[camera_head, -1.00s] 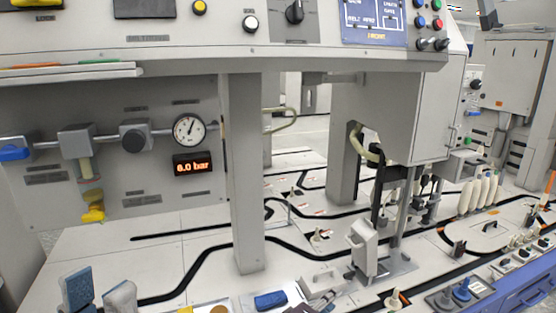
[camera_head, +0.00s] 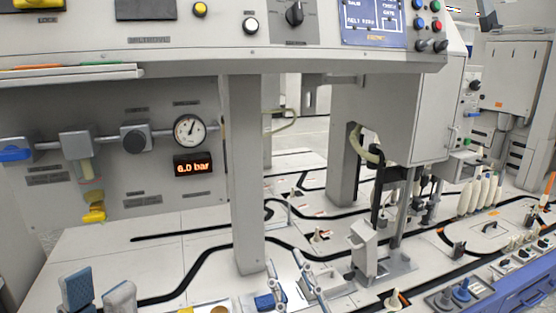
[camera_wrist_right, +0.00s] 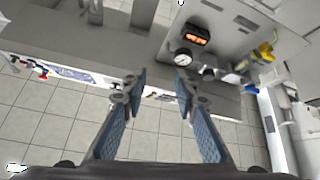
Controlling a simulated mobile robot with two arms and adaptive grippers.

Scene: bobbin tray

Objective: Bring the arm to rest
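My left gripper (camera_head: 98,285) stands at the bottom left of the head view. Its two blue-grey finger pads are apart, with nothing visible between them. Most of both arms is outside the head view.
A pressure gauge (camera_head: 189,130) and a 6.0 bar display (camera_head: 193,165) are on the back panel. An overhead control panel (camera_head: 190,50) spans the top.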

